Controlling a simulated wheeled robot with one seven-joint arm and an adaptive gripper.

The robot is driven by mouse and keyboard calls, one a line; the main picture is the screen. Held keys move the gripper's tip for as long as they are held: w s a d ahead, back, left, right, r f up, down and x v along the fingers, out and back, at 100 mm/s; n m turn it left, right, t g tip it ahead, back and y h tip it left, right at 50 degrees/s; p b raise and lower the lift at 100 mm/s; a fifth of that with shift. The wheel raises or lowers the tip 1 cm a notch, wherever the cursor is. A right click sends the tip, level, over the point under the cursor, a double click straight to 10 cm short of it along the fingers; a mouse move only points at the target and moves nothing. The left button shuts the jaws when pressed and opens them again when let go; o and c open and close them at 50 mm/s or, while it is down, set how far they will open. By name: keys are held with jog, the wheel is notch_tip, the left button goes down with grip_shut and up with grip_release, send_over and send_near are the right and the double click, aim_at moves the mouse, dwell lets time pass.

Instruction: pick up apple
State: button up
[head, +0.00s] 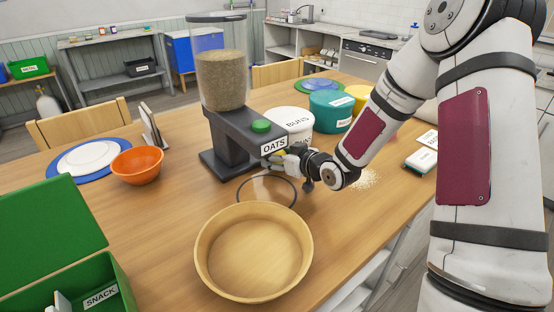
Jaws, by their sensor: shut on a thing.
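My gripper (284,160) is beside the dispenser's OATS label, in front of the white tub. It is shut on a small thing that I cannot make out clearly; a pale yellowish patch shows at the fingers. I cannot pick out an apple for certain anywhere in the head view. The fingers and wrist hide part of what lies behind them.
The oats dispenser (224,130) stands left of my gripper, tubs (331,110) behind. A wide tan bowl (254,252) is in front, near a dark ring (258,178). An orange bowl (137,165) and a green box (50,225) are left. Bare table lies between.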

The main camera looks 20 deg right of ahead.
jog(key=shift+r, duration=0.1)
jog(key=shift+r, duration=0.6)
notch_tip(320, 180, up, 3)
jog(key=shift+f, duration=0.2)
jog(key=s+d, duration=0.3)
jog(key=d, duration=0.1)
jog(key=s+d+p, duration=0.1)
jog(key=s+d, duration=0.2)
jog(key=d, duration=0.1)
jog(key=s+d+r+p, duration=0.1)
jog(key=s+d, duration=0.2)
jog(key=d, duration=0.1)
jog(key=shift+d, duration=0.25)
jog(key=shift+s+d, duration=0.3)
